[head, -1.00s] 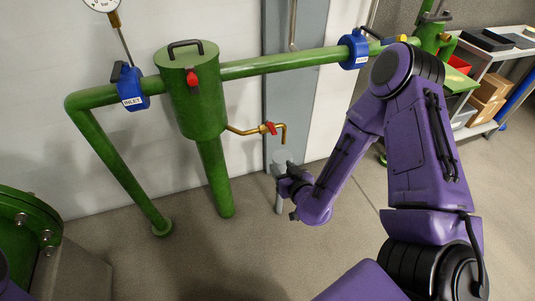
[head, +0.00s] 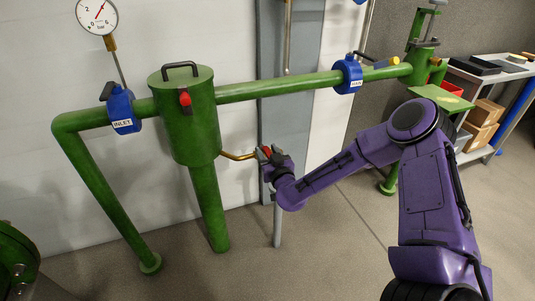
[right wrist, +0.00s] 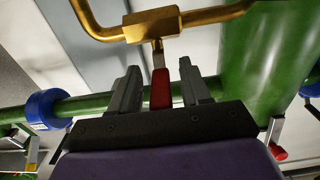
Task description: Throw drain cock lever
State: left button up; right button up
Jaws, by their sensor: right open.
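The drain cock is a brass pipe and valve body (right wrist: 152,24) coming off the green strainer pot (head: 184,125). Its red lever (right wrist: 160,88) points between the two fingers of my right gripper (right wrist: 158,88) in the right wrist view. The fingers are open, one on each side of the lever, with gaps showing. In the head view my right gripper (head: 268,160) is at the drain cock's end and hides most of it; a bit of the red lever (head: 265,152) shows. The brass drain pipe (head: 236,156) shows left of it. My left gripper is not in view.
The green pipe (head: 280,88) runs above, with a blue inlet valve (head: 122,108) and a blue main valve (head: 349,74). A gauge (head: 97,15) stands at top left. A grey post (head: 277,225) rises below my right gripper. A shelf with boxes (head: 487,113) is at the right.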

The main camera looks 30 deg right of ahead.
grip_shut()
